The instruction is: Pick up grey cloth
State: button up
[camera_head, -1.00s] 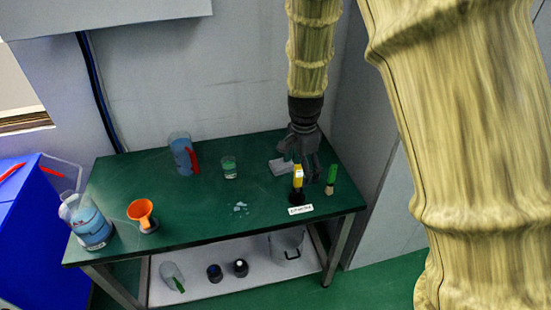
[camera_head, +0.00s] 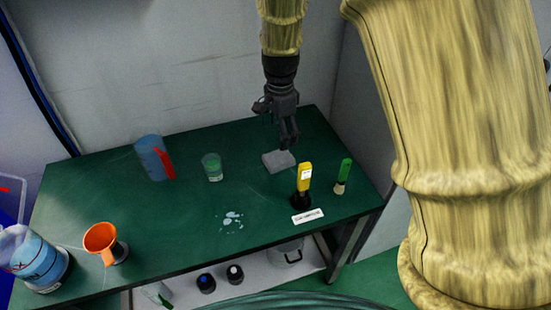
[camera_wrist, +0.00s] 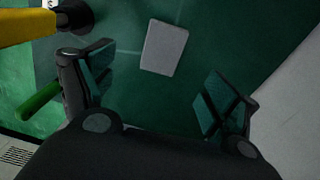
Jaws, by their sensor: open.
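The grey cloth (camera_head: 279,162) lies flat on the green table, a small folded rectangle toward the back right. My gripper (camera_head: 289,140) hangs just above and behind it in the head view, pointing down. In the wrist view the cloth (camera_wrist: 164,47) lies on the table beyond the open fingers, roughly between them but farther up the picture. My gripper (camera_wrist: 155,95) is open and empty there, its two dark fingers wide apart. It does not appear to touch the cloth.
A yellow device in a black stand (camera_head: 304,178) and a green-handled brush (camera_head: 343,176) stand close to the cloth's right. A glass with green liquid (camera_head: 213,168) stands left. A blue pitcher (camera_head: 152,160), orange funnel (camera_head: 100,240) and white spots (camera_head: 231,219) are farther off. A wall rises behind the table.

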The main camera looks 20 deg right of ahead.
send_over(279, 157)
jog(key=f, duration=0.5)
jog(key=shift+s+a, duration=0.25)
jog(key=shift+w+d+f+p, duration=0.1)
jog(key=shift+f+p, duration=0.1)
jog(key=shift+f, duration=1.25)
jog(key=shift+w+d+f+p, duration=0.1)
jog(key=shift+f+p, duration=0.1)
jog(key=shift+f, duration=1.25)
jog(key=c, duration=0.9)
